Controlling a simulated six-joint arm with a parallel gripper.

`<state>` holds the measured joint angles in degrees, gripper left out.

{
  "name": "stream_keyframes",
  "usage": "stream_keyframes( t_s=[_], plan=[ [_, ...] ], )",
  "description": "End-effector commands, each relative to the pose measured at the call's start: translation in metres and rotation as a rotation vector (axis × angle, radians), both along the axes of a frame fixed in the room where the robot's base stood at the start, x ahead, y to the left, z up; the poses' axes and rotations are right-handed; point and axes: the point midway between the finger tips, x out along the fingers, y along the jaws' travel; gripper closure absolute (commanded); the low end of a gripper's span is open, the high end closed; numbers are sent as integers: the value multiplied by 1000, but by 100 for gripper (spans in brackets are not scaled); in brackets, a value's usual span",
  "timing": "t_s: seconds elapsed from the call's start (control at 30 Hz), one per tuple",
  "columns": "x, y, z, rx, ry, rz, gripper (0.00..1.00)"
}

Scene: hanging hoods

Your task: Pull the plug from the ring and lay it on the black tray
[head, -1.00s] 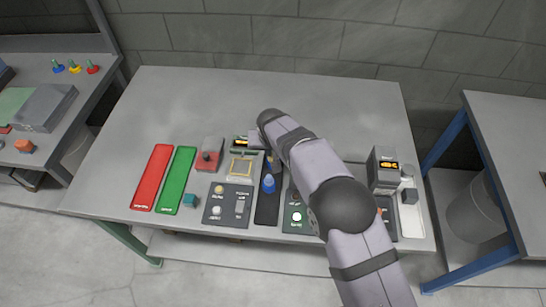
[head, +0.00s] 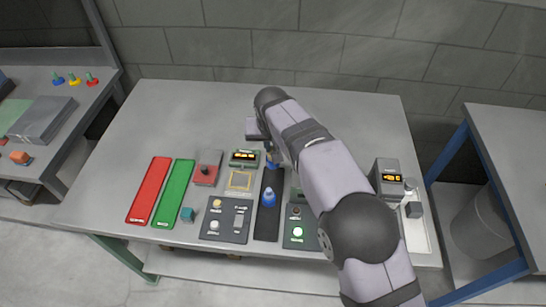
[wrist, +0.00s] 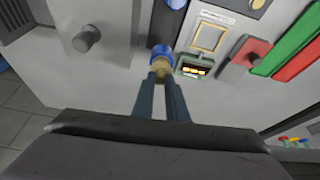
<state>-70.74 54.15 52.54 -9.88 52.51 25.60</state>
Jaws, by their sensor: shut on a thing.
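My gripper (wrist: 160,76) is shut on a small brass-coloured plug (wrist: 160,66) in the wrist view. A blue round part (wrist: 162,54) sits just beyond the plug; I cannot tell whether the two touch. In the head view my arm mostly hides the fingertips, and a bit of blue shows beside them. The black tray (head: 267,226) is a long dark strip at the front middle of the table. A blue cone-shaped piece (head: 268,197) stands on it, also partly visible at the top of the wrist view (wrist: 175,3).
Left of the tray are a button panel (head: 226,220), a small lit display (head: 243,156), a red-knobbed block (head: 207,168), and green (head: 174,194) and red (head: 149,191) strips. The table's back is clear.

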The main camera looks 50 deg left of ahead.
Motion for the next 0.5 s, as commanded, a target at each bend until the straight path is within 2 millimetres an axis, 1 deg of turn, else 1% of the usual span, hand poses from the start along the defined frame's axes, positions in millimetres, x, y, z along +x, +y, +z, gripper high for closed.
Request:
stream_keyframes(
  t_s=[0.1,0.2,0.5],
  plan=[
    [0,0,10,1,-1,0,100],
    [0,0,15,1,-1,1,100],
    [0,0,22,0,0,1,100]
  ],
)
